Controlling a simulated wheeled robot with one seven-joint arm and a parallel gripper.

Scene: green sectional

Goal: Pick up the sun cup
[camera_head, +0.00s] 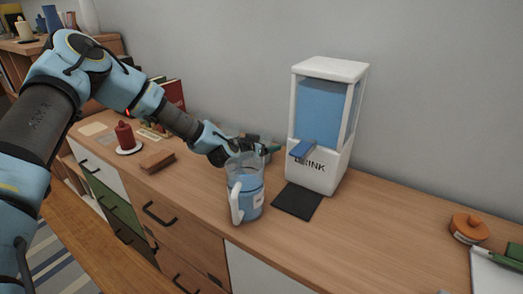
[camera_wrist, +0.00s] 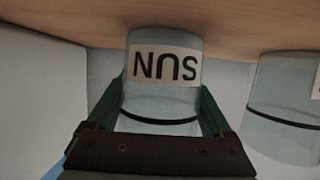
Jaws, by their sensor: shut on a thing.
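The sun cup (camera_wrist: 163,103) is a clear, pale glass with a white label reading "SUN", upside down in the wrist view. It sits between the two green fingers of my gripper (camera_wrist: 163,92), which is shut on its sides. In the head view my gripper (camera_head: 262,150) is over the wooden counter, behind the clear jug and left of the drink dispenser. The cup is mostly hidden there. I cannot tell whether its base touches the counter.
A clear jug (camera_head: 246,186) with a white handle stands in front of my gripper. The white drink dispenser (camera_head: 322,168) and its black mat (camera_head: 297,201) are to the right. Another clear vessel (camera_wrist: 282,110) is right of the cup.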

